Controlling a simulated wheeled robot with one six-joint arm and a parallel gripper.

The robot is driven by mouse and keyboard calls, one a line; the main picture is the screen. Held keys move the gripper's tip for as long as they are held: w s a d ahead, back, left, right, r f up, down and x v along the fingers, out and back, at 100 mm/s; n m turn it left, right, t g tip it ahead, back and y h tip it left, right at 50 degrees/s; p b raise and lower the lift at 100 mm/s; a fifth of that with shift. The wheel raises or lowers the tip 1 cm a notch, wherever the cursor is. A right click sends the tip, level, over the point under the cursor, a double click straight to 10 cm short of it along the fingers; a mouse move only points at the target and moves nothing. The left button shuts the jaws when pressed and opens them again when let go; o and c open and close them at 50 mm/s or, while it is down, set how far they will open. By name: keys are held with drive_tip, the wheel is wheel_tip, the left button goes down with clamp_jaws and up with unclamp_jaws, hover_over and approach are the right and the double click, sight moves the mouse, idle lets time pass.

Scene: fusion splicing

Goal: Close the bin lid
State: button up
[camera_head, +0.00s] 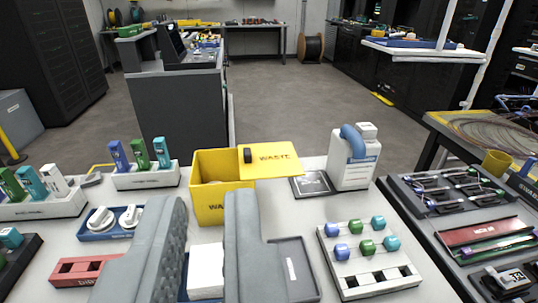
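The yellow waste bin (209,206) stands on the white bench near the middle of the view. Its top is open and part of the inside shows. The yellow lid (285,160), marked "WASTE", extends to the right of the opening, leaving the left part uncovered. A small black knob (248,156) sits at the lid's left end. My gripper (207,205) is in the lower middle, its two grey fingers apart with nothing seen between them. In the picture the fingers lie in front of the bin and below the lid; the right finger covers part of the bin's front.
A white bottle (353,165) with a blue handle stands right of the lid, beside a dark flat pad (311,184). A rack of coloured caps (368,262) is at front right. Connector holders (146,178) and a blue spool tray (110,229) stand left.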

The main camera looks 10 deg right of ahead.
drive_tip(key=w+d+f+g, duration=0.1)
drive_tip(key=w+d+g, duration=0.1)
drive_tip(key=w, duration=0.4)
drive_tip(key=w+d+f+g, duration=0.1)
drive_tip(key=w+d+g, duration=0.1)
drive_tip(key=w, duration=0.3)
drive_tip(key=w+d+f+g, duration=0.1)
drive_tip(key=w+d+g, duration=0.1)
drive_tip(key=w, duration=0.4)
drive_tip(key=shift+w+d+f+g+y, duration=0.1)
drive_tip(key=shift+w+f+g+y, duration=0.25)
drive_tip(key=shift+g, duration=0.35)
clamp_jaws()
drive_tip(key=w+d+f+n+g+y, duration=0.1)
drive_tip(key=w+d+f+g+y, duration=0.15)
drive_tip(key=w+d, duration=0.35)
drive_tip(key=w+d+f+g+y, duration=0.2)
drive_tip(key=w+d+f+g, duration=0.15)
drive_tip(key=w, duration=0.45)
approach(252, 157)
drive_tip(key=shift+t+y, duration=0.3)
drive_tip(key=f, duration=0.1)
drive_tip(key=w+d+f, duration=0.1)
drive_tip(key=f, duration=0.1)
drive_tip(key=d+f, duration=0.1)
drive_tip(key=shift+w+f, duration=0.3)
drive_tip(key=a, duration=0.3)
drive_tip(key=shift+a, duration=0.45)
drive_tip(key=shift+a, duration=0.1)
